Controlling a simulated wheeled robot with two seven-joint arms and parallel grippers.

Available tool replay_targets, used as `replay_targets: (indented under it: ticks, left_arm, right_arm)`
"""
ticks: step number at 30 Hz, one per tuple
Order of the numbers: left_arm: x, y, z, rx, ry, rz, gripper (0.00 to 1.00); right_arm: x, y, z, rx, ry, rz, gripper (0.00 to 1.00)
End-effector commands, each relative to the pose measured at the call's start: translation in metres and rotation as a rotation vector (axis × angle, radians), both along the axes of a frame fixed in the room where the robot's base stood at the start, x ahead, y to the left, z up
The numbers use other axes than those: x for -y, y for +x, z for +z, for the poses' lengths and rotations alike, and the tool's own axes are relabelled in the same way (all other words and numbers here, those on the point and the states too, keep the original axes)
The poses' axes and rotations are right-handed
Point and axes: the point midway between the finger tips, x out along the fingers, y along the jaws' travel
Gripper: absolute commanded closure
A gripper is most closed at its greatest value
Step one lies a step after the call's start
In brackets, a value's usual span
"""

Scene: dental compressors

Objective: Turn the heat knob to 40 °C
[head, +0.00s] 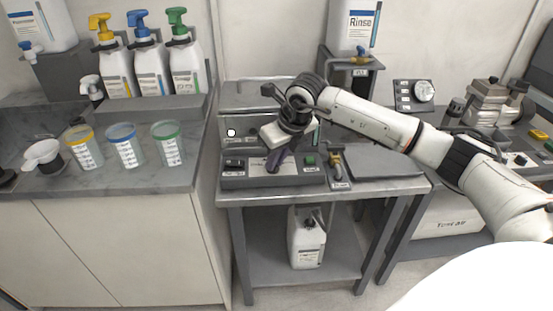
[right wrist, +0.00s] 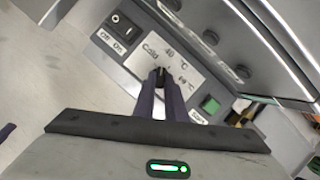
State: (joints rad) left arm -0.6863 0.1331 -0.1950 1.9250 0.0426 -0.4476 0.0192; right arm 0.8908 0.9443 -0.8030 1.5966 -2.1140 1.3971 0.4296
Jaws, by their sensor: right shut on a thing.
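The heat knob (right wrist: 159,73) is a small dark knob on a pale label plate (right wrist: 138,52) marked Cold, 40 °C and a higher figure that reads like 60 °C. In the right wrist view my right gripper (right wrist: 160,78) has its two purple fingers closed around the knob. The fingers cover much of the knob, so where it points is hard to tell. In the head view my right gripper (head: 276,164) reaches down to the front panel of the grey unit (head: 240,182), and it hides the knob there.
A black rocker switch (right wrist: 122,26) marked On and Off sits left of the plate, and a green button (right wrist: 209,104) right of it. A grey lid (head: 385,162) lies on the table to the right. Bottles (head: 150,70) and measuring cups (head: 125,150) stand on the left counter.

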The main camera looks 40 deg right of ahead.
Motion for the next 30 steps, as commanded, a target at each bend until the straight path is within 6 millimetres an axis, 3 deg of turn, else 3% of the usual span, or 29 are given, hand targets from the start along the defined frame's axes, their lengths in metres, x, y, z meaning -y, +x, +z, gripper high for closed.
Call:
replay_targets:
  ticks: [15, 30]
  left_arm:
    - [0.0034, 0.0027, -0.0061, 0.007, -0.001, -0.007, 1.00]
    - [0.0045, 0.0028, -0.0080, 0.005, 0.000, -0.010, 1.00]
  right_arm:
    - [-0.0062, 0.0021, 0.0005, 0.002, 0.001, -0.429, 1.00]
    - [-0.0071, 0.0023, 0.0011, 0.001, 0.001, -0.585, 1.00]
